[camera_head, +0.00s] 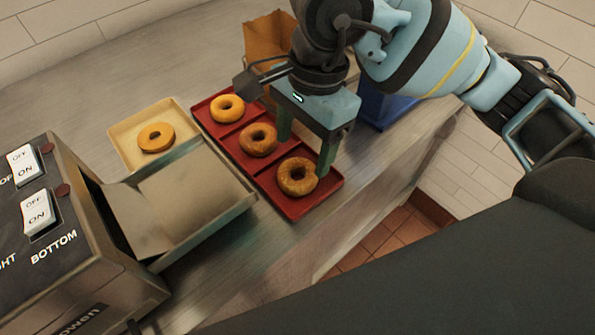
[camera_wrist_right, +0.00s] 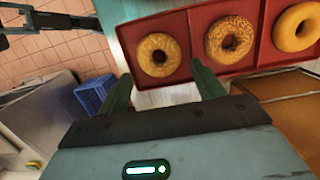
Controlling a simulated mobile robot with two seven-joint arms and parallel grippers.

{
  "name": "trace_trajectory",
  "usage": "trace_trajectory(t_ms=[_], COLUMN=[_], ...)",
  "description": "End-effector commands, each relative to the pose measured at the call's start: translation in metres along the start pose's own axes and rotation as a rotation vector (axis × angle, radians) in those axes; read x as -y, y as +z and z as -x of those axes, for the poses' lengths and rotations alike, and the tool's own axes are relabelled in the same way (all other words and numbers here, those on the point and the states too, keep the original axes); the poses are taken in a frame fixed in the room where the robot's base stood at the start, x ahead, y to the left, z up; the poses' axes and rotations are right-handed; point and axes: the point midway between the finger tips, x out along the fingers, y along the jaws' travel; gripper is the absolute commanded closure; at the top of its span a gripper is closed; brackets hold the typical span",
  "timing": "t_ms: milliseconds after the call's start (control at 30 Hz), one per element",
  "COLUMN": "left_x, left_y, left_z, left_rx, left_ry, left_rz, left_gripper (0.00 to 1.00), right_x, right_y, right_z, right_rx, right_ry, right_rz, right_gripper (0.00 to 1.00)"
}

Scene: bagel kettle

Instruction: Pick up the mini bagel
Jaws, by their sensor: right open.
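Three ring-shaped bagels sit in a row in a red tray (camera_head: 335,184): a seeded one at the near end (camera_head: 297,188), a browner one in the middle (camera_head: 258,151) and a plain golden one at the far end (camera_head: 226,116). A fourth, golden bagel (camera_head: 156,147) lies on a pale yellow tray (camera_head: 124,134). I cannot tell which is the mini bagel. My right gripper (camera_head: 305,150) is open and empty, pointing down by the tray's right side, close to the seeded bagel. In the right wrist view the seeded bagel (camera_wrist_right: 145,52) lies just beyond the fingertips. My left gripper is out of view.
A metal toaster machine (camera_head: 128,285) with an extended tray (camera_head: 245,200) stands at the left. A brown paper bag (camera_head: 263,40) and a blue container (camera_head: 385,108) stand behind my right gripper. The counter's right edge drops to a tiled floor (camera_head: 378,240).

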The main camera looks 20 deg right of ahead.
Motion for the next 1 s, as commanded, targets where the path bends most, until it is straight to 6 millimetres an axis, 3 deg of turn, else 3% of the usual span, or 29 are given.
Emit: trace_trajectory(t_ms=[133, 433, 767, 1000], left_x=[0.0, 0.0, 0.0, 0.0], left_y=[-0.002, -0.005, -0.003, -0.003], left_z=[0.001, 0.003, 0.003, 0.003], left_rx=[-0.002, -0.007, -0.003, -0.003], left_ry=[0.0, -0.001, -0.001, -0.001], left_rz=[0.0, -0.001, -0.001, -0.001], left_gripper=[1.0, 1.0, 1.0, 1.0], right_x=[-0.001, -0.002, -0.002, -0.002], right_y=[0.001, 0.002, 0.002, 0.002], right_z=[-0.007, -0.046, -0.052, -0.051], right_rx=[0.0, 0.001, 0.001, 0.001], right_ry=[0.003, 0.003, 0.0, 0.0], right_rz=[0.0, -0.002, -0.001, -0.001], right_gripper=[0.33, 0.33, 0.33, 0.6])
